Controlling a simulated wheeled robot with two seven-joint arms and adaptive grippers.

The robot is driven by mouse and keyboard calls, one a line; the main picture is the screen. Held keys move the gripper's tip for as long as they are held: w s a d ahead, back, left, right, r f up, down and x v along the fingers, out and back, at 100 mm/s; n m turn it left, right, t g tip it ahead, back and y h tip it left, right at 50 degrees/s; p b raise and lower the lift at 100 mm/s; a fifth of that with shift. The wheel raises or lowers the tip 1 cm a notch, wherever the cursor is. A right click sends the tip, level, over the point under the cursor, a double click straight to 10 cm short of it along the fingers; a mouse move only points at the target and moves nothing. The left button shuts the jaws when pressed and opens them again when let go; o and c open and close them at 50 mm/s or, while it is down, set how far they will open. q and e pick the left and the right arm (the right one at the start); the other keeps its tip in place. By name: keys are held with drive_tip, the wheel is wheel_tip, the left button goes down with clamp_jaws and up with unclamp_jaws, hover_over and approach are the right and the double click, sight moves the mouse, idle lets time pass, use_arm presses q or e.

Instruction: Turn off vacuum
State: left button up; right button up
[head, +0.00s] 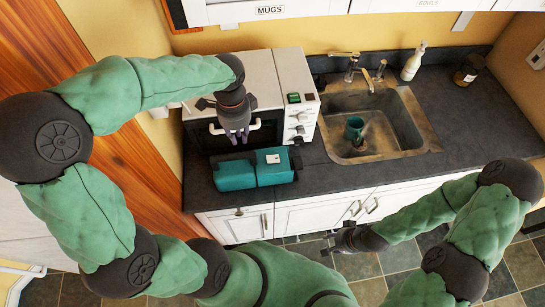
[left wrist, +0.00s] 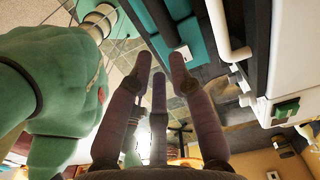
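A teal, boxy appliance (head: 236,174), which looks like the vacuum, lies on the dark counter in front of the white oven. It has a small white patch on top and a dark part at its right end. Part of a teal body (left wrist: 198,32) also shows near the fingertips in the left wrist view. My left gripper (head: 237,137) points down in front of the oven door, just above and behind the teal appliance. Its fingers (left wrist: 158,62) are apart with nothing between them. My right gripper (head: 340,241) is in front of the cabinets, its fingers apart and empty.
The white oven (head: 294,68) has a door handle, knobs and a green button close to my left gripper. To its right are the sink (head: 415,118) with a teal cup (head: 354,128), a white bottle (head: 414,62) and a dark jar (head: 468,70). The counter right of the sink is clear.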

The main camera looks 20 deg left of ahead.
sight(270, 161)
use_arm(q)
drive_tip(key=shift+g+y, duration=0.4)
drive_tip(key=shift+y, duration=0.2)
drive_tip(key=w+d, duration=0.2)
drive_tip(key=d, duration=0.1)
drive_tip(key=w+d+b, duration=0.1)
drive_tip(key=d, duration=0.2)
drive_tip(key=w+d+b, duration=0.1)
drive_tip(key=w+d, duration=0.1)
drive_tip(key=d, duration=0.1)
drive_tip(key=shift+w+d+f, duration=0.15)
drive_tip(key=shift+w, duration=0.15)
clamp_jaws()
drive_tip(key=f, duration=0.4)
drive_tip(key=a+f+b, duration=0.1)
drive_tip(key=f, duration=0.4)
drive_tip(key=s+f, duration=0.1)
drive_tip(key=f, duration=0.4)
drive_tip(key=shift+a+b, duration=0.3)
drive_tip(key=shift+b, duration=0.1)
